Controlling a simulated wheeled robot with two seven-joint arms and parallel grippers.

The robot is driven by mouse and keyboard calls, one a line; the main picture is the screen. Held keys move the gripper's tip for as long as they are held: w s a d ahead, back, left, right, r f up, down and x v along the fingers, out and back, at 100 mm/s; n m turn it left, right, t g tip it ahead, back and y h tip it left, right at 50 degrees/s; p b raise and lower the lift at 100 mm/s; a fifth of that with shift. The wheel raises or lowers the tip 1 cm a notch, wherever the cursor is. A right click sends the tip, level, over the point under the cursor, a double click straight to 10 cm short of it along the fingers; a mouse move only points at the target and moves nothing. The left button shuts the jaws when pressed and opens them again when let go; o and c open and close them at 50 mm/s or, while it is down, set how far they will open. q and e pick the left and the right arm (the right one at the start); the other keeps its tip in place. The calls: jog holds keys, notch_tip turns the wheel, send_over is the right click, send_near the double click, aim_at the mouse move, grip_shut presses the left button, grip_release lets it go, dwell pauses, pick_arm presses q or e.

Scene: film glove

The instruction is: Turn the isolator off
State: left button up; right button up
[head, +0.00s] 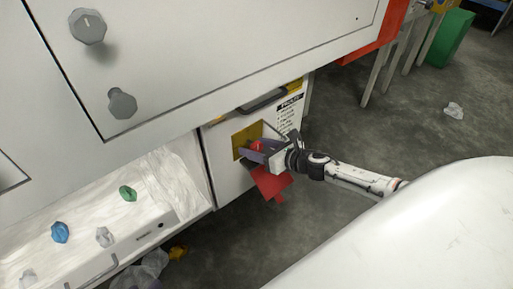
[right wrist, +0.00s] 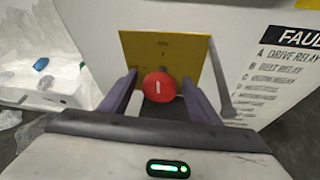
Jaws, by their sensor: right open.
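The isolator is a round red knob (head: 256,146) on a yellow plate (head: 238,141) low on the pale cabinet front. In the right wrist view the knob (right wrist: 159,87) shows a short white mark that stands nearly upright, and the yellow plate (right wrist: 140,48) is behind it. My right gripper (right wrist: 160,80) is open, with one purple finger on each side of the knob. Small gaps seem to show between knob and fingers; I cannot tell whether either touches. In the head view my right gripper (head: 262,151) partly covers the plate. My left gripper is not in view.
A grey lever (right wrist: 222,85) stands close right of the plate, beside a printed fault list (right wrist: 290,75). A red flat piece (head: 270,183) shows below my gripper. Grey knobs (head: 88,26) are on the upper panel. Floor at right is mostly clear.

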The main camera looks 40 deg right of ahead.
jog(key=shift+c, duration=0.5)
jog(key=c, duration=1)
jog(key=shift+o, duration=0.2)
